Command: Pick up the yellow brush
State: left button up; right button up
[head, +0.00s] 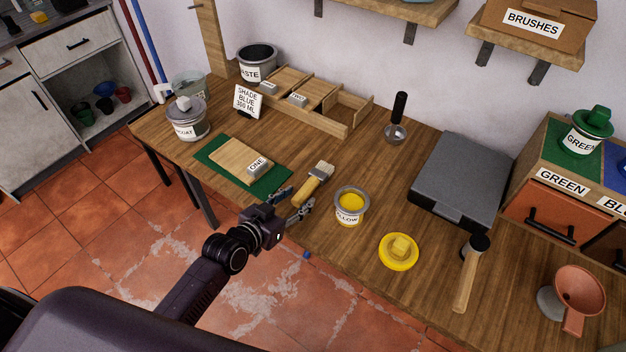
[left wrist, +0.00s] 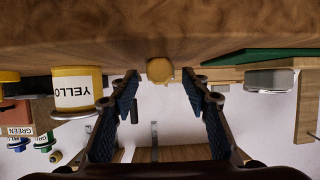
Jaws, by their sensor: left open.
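The yellow brush (head: 308,190) lies on the wooden table, its pale bristles pointing away toward the back right and its yellow handle toward my left gripper. My left gripper (head: 294,203) is open at the table's front edge, with its fingertips close to the handle end. In the left wrist view, which is upside down, the round end of the brush handle (left wrist: 160,70) shows ahead between the open fingers (left wrist: 162,95). I cannot tell whether the fingers touch it. My right gripper is not in view.
An open yellow paint tin (head: 350,207) stands just right of the brush, with its yellow lid (head: 399,250) nearer the front. A green mat (head: 218,169) with a board and a block labelled ONE (head: 257,166) lies to the left. A grey case (head: 460,178) is farther right.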

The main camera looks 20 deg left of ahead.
pick_arm(q)
jog(key=shift+x, duration=0.8)
jog(key=shift+a+f, duration=0.1)
grip_shut()
notch_tip(320, 180, up, 20)
